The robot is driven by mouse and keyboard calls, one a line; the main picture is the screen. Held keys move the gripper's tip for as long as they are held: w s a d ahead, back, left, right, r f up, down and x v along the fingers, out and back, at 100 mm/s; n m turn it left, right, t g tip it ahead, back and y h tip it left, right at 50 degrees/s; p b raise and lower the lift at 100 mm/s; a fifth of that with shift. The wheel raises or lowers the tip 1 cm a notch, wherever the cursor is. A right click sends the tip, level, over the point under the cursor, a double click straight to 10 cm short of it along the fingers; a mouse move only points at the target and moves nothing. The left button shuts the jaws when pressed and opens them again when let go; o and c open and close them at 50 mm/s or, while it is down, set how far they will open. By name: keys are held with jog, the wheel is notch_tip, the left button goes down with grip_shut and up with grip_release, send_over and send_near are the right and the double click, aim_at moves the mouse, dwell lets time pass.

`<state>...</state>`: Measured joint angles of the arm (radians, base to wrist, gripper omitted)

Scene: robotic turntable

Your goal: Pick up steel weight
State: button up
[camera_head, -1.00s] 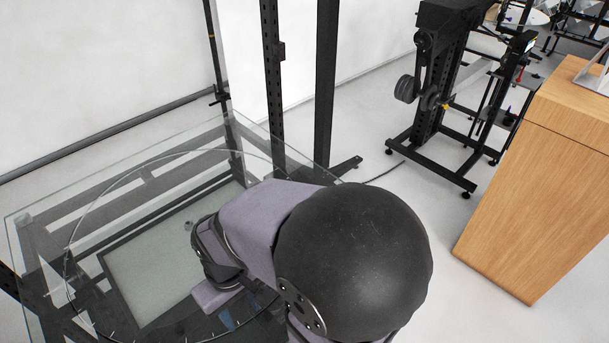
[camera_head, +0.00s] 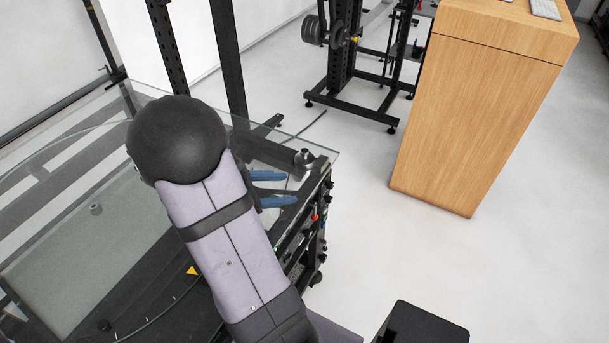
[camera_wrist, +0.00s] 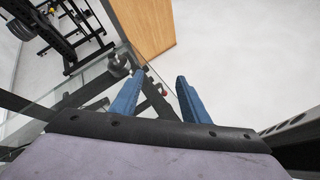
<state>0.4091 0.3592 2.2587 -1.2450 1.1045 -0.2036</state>
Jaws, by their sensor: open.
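The small steel weight (camera_head: 304,158) stands at the far right corner of the glass table top in the head view. It also shows in the wrist view (camera_wrist: 118,66), left of the left finger's tip. My gripper (camera_head: 290,187) has two blue fingers that are apart, with nothing between them. They point right, and the weight is just beyond and to the right of the far finger in the head view. In the wrist view my gripper (camera_wrist: 161,79) shows open over the table edge and floor.
The glass table top (camera_head: 60,255) lies under my arm. A wooden cabinet (camera_head: 475,110) stands to the right, with bare floor between. A black rack with weight plates (camera_head: 340,40) stands behind. Small knobs (camera_head: 96,208) sit on the table. A black box (camera_head: 425,322) is at lower right.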

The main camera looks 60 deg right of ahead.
aim_at(298, 162)
jog(key=w+d+f+n+h+b, duration=0.1)
jog(key=d+n+h+b, duration=0.1)
jog(key=d, duration=0.3)
jog(key=w+d+f+n+t+h+b, duration=0.1)
jog(key=d+f+n+h+b, duration=0.1)
jog(key=d, duration=0.3)
jog(key=w+d+f+n+t+h+b, duration=0.1)
jog(key=w+d+f+n+h+b, duration=0.1)
jog(key=d+n+b, duration=0.1)
jog(key=shift+w+d+h+b, duration=0.1)
jog(key=shift+d+h+b, duration=0.35)
jog(key=shift+d, duration=0.75)
jog(key=shift+w+d+n+t, duration=0.35)
jog(key=shift+d+n+t, duration=0.05)
jog(key=shift+n, duration=0.1)
jog(key=shift+s+d+r, duration=0.1)
jog(key=shift+d, duration=0.2)
jog(key=shift+s+d+f+p, duration=0.1)
jog(key=shift+s+d+p, duration=0.15)
jog(key=shift+d, duration=0.85)
jog(key=shift+s+d+f+p, duration=0.15)
jog(key=shift+d+p, duration=0.15)
jog(key=shift+d, duration=0.8)
jog(key=shift+s+d+f+p, duration=0.1)
jog(key=shift+s+d+p, duration=0.15)
jog(key=shift+d, duration=0.85)
grip_shut()
jog(key=shift+w+r, duration=0.1)
jog(key=shift+r, duration=0.05)
